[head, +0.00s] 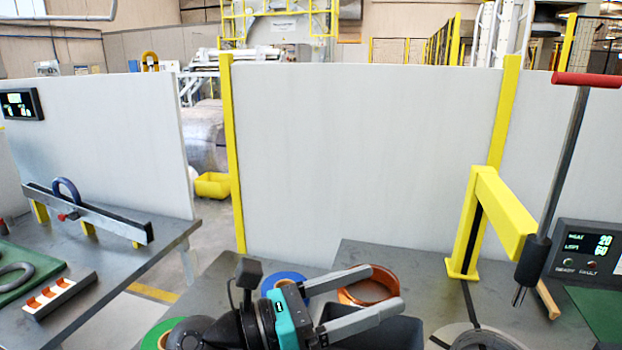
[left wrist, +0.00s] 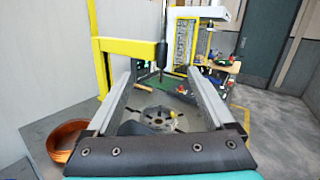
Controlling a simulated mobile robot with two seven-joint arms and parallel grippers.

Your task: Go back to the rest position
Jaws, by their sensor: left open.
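My left gripper (head: 384,288) reaches in from the bottom of the head view over the near table. Its two grey fingers are spread wide with nothing between them. The left wrist view also shows the open fingers (left wrist: 158,78). A copper-coloured coil (head: 352,297) appears behind the fingers in the head view. In the left wrist view the coil (left wrist: 66,147) lies on the table left of the fingers, apart from them. My right gripper is in neither view.
A blue ring (head: 270,283) and a green ring (head: 150,338) lie close to my left arm. A dark bin (head: 395,335) is under the gripper. A yellow post with an arm (head: 505,212) and a red-handled tool (head: 565,150) stand right. White panels (head: 360,150) close the back.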

